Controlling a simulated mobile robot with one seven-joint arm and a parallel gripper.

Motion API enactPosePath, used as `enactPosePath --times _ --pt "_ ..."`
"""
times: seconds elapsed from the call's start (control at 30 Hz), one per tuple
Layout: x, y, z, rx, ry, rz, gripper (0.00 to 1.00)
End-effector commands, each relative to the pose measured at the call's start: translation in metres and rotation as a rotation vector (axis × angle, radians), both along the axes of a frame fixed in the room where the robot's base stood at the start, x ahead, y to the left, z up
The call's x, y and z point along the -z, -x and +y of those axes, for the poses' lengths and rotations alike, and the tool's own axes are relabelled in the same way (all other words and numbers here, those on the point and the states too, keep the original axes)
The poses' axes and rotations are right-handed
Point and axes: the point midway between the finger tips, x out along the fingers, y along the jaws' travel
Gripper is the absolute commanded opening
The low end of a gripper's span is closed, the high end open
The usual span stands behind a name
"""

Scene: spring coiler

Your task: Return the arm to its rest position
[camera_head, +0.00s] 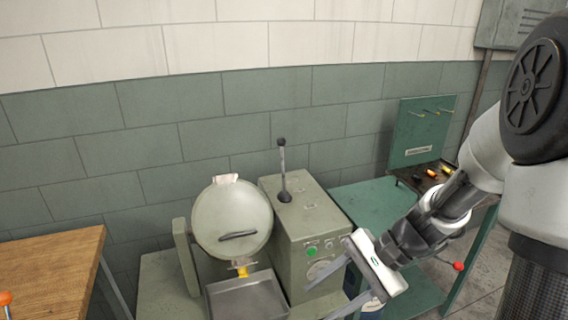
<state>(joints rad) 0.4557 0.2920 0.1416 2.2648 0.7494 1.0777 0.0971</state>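My gripper (344,290) is at the lower middle right, in front of the right side of the green machine. Its two fingers point down and left and stand apart, with nothing seen between them. My arm reaches in from the right edge of the view. The machine (306,222) is a grey-green box with a black-knobbed lever (282,165) on top, a green button (311,251) and a dial on its front. A round lid with a dark handle (232,215) stands at its left.
A metal tray (247,299) lies below the round lid. A wooden table (50,277) is at the left. A green bench (375,204) with a pegboard (421,132) and small coloured tools stands behind my arm. A tiled wall (150,120) closes the back.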

Motion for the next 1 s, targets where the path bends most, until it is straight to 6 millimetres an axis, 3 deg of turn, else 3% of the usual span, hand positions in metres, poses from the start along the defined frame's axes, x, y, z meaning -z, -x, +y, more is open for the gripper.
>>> enactPosePath --times 0.03,0.3,0.5,0.7,1.0 --pt "-0.024 0.004 0.002 -0.093 0.084 -0.091 0.47" --pt "-0.122 0.028 -0.005 -0.523 0.472 -0.542 0.47" --pt "-0.189 0.054 -0.026 -0.698 0.72 -0.781 0.47" --pt "-0.215 0.073 -0.051 -0.727 0.863 -0.851 0.47" --pt "-0.216 0.076 -0.056 -0.728 0.887 -0.857 0.47"
